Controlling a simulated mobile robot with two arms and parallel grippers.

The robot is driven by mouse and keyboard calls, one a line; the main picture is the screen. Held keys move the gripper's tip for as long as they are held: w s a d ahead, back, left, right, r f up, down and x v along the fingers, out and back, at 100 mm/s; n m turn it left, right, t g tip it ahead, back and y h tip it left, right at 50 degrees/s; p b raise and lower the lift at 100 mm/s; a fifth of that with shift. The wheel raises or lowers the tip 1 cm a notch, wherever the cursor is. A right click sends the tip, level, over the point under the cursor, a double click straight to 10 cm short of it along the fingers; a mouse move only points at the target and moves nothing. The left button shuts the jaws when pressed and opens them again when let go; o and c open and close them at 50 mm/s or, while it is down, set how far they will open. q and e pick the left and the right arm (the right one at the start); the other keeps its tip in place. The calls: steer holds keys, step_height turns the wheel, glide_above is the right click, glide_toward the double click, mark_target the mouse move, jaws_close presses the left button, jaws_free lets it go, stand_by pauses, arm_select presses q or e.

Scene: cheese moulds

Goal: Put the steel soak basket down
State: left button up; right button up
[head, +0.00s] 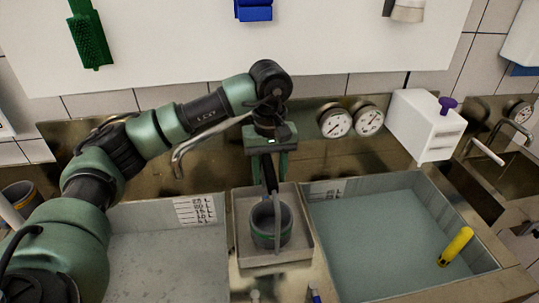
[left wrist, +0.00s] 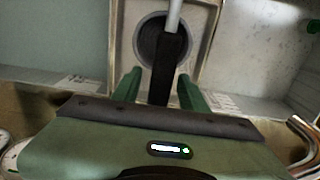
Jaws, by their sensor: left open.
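The steel soak basket (head: 262,235) is a small grey round pot with a tall upright handle. It stands upright in a shallow steel tray (head: 243,259) between two basins. My left gripper (head: 270,178) is above it, pointing down, with the handle's dark upper part between its fingers. In the left wrist view the green fingers of the left gripper (left wrist: 158,80) are spread on either side of the handle, and the basket (left wrist: 147,38) shows beyond them. The left gripper is open. My right gripper is not in view.
A basin of bluish liquid (head: 375,235) with a yellow object (head: 456,246) is to the right. Another basin (head: 165,265) is to the left, partly behind my arm. Steel taps, two dials (head: 335,123) and a white box (head: 424,125) stand behind.

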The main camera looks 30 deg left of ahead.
arm_select(q)
step_height(320, 180, up, 5)
steer(key=shift+r+b, duration=0.2)
steer(key=shift+b, duration=0.75)
step_height(320, 180, up, 4)
steer(key=shift+r, duration=0.9)
steer(key=shift+f, duration=0.1)
